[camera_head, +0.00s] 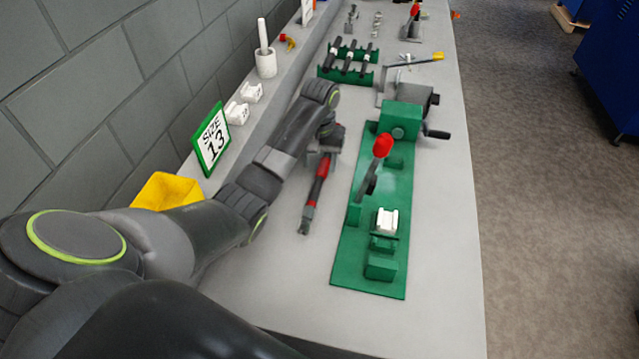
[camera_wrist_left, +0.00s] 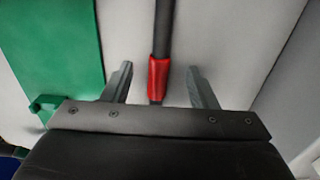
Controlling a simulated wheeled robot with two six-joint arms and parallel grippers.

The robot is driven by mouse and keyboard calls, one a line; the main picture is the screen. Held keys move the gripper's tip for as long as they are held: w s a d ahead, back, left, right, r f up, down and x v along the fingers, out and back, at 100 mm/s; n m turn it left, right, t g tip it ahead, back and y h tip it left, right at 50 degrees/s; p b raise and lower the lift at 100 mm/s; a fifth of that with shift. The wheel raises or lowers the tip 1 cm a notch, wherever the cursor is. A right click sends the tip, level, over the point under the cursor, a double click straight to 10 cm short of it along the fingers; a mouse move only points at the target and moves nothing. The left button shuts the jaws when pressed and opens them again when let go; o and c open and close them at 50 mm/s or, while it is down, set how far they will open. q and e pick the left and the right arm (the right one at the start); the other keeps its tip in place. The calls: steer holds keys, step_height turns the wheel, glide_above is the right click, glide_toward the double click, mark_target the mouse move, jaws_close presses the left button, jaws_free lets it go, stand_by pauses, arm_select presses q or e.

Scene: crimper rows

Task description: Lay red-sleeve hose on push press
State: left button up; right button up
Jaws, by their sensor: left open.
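The red-sleeve hose (camera_head: 317,188) is dark with a red sleeve and lies on the pale bench, left of the push press. Its upper end is hidden under my left gripper (camera_head: 326,146). In the left wrist view, my left gripper (camera_wrist_left: 160,85) is open, with one finger on each side of the red sleeve (camera_wrist_left: 158,75) and a gap on both sides. The push press (camera_head: 343,262) has a long green base, a red-knobbed lever (camera_head: 383,146) and a white block (camera_head: 387,220). Its green base also shows in the left wrist view (camera_wrist_left: 55,50). My right gripper is out of view.
A green rack (camera_head: 330,74) with several dark hoses stands farther back. A size 13 sign (camera_head: 211,138), white blocks (camera_head: 237,113) and a yellow bin (camera_head: 165,190) are along the wall side. The bench front near the press is clear.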

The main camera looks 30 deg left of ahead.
mark_target(319, 178)
arm_select(q)
steer(key=f, duration=0.4)
steer(key=shift+s+f+p, duration=0.15)
steer(key=shift+s+p, duration=0.15)
steer(key=shift+p, duration=0.05)
steer(key=shift+f, duration=0.5)
steer(key=shift+r, duration=0.1)
jaws_close()
